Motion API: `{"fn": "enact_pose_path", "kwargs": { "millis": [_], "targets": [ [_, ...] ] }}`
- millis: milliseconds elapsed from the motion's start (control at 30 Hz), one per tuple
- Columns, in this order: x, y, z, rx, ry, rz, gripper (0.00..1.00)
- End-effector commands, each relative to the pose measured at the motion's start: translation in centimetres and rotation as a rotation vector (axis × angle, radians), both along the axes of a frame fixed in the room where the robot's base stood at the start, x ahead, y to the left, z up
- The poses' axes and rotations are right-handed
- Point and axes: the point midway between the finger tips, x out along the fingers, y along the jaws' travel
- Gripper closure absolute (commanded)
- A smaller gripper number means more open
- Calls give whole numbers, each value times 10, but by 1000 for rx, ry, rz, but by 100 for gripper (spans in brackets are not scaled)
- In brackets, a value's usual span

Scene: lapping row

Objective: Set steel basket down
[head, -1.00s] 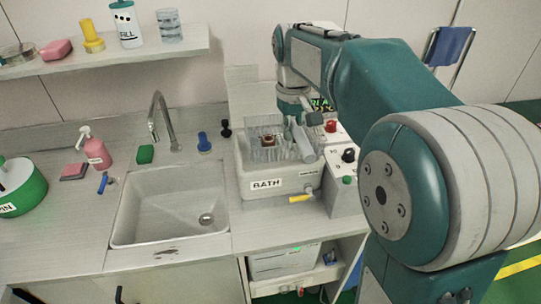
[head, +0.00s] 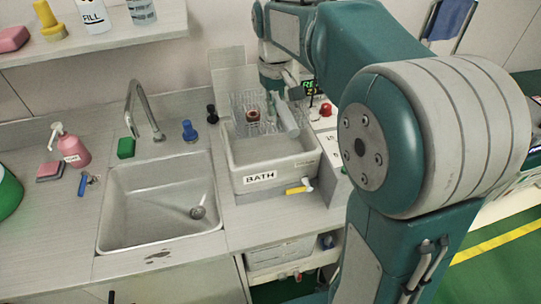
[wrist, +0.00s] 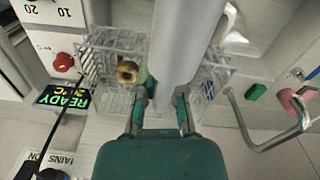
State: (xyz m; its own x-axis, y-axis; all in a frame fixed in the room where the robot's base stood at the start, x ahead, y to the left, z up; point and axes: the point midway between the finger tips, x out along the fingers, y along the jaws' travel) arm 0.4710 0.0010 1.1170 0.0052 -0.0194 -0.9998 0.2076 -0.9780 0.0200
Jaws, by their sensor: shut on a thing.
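The steel basket (head: 239,107) is a clear-looking wire basket over the back part of the white bath (head: 258,180). In the wrist view the basket (wrist: 100,62) shows on both sides of a thick grey bar (wrist: 176,45), which hides its middle. My gripper (wrist: 161,92) has one finger on each side of this bar and is shut on it. A brass ring-shaped part (wrist: 127,71) sits in the basket. It shows reddish brown in the head view (head: 253,115). The front of the bath's inside shows no basket. I cannot tell how high the basket's bottom is.
The sink (head: 160,195) with its curved tap (head: 140,95) is left of the bath. A control box with a red knob (head: 326,109) and a lit READY display (wrist: 62,97) stands close on the right. A yellow-handled valve (head: 298,189) sticks out in front.

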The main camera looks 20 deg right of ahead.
Motion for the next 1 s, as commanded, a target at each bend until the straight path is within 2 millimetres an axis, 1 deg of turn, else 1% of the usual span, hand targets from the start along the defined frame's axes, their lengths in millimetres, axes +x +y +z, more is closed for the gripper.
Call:
{"fn": "enact_pose_path", "kwargs": {
  "millis": [33,100,433,500,667,833,900,1000],
  "targets": [
    [-1,0,-13,0,6,0,100],
    [-1,0,-29,0,5,0,100],
    [0,0,-102,0,4,0,100],
    [-1,0,-113,-1,3,0,100],
    [0,0,-127,0,2,0,100],
    [0,0,-152,-1,3,0,100],
    [0,0,-159,0,2,0,100],
    [0,0,-161,0,0,0,100]
  ]
}}
